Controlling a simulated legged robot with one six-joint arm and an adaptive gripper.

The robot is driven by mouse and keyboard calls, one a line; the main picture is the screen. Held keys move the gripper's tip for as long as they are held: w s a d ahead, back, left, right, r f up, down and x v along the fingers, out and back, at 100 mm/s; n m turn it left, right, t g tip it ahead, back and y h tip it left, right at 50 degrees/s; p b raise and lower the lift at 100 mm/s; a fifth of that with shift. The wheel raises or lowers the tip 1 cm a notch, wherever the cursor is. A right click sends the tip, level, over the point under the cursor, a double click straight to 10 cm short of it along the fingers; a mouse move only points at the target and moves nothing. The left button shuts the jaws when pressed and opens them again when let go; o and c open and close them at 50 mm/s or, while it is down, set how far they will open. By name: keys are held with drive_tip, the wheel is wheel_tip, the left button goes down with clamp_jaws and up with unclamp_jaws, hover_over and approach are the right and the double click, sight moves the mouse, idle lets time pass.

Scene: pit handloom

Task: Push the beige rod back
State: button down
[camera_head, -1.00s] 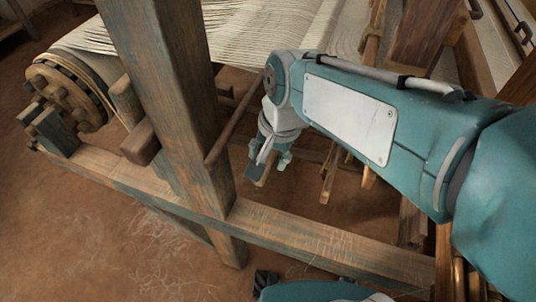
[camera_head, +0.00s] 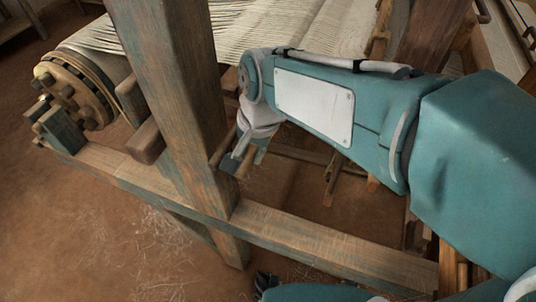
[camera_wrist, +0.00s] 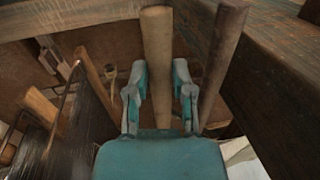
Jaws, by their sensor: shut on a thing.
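The beige rod (camera_wrist: 157,45) runs upright through the middle of the wrist view, between the two fingers of my gripper (camera_wrist: 159,72). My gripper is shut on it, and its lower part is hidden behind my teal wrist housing. A darker brown rod (camera_wrist: 222,60) stands just right of the right finger, slightly tilted. In the head view my gripper (camera_head: 240,158) hangs low beside the big wooden post (camera_head: 180,110), close to its right side. The beige rod is too hidden there to make out clearly.
The lower beam (camera_head: 320,243) of the loom frame runs across below my gripper. The cloth roller's toothed end (camera_head: 75,90) is at left, and pale warp threads (camera_head: 270,30) stretch behind my arm.

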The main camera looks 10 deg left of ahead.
drive_tip(key=shift+w+a, duration=0.1)
drive_tip(key=shift+a, duration=0.4)
drive_tip(key=shift+d, duration=0.15)
drive_tip(key=c, duration=0.9)
unclamp_jaws()
drive_tip(key=o, duration=0.4)
drive_tip(key=shift+a, duration=0.2)
drive_tip(key=shift+w+a, duration=0.1)
drive_tip(key=shift+a, duration=0.1)
drive_tip(key=shift+d, duration=0.25)
drive_tip(key=r, duration=0.4)
drive_tip(key=d+r, duration=0.1)
drive_tip(key=r, duration=0.2)
drive_tip(key=d+r, duration=0.1)
drive_tip(key=r, duration=0.3)
drive_tip(key=shift+s+r, duration=0.3)
drive_tip(key=shift+r, duration=0.05)
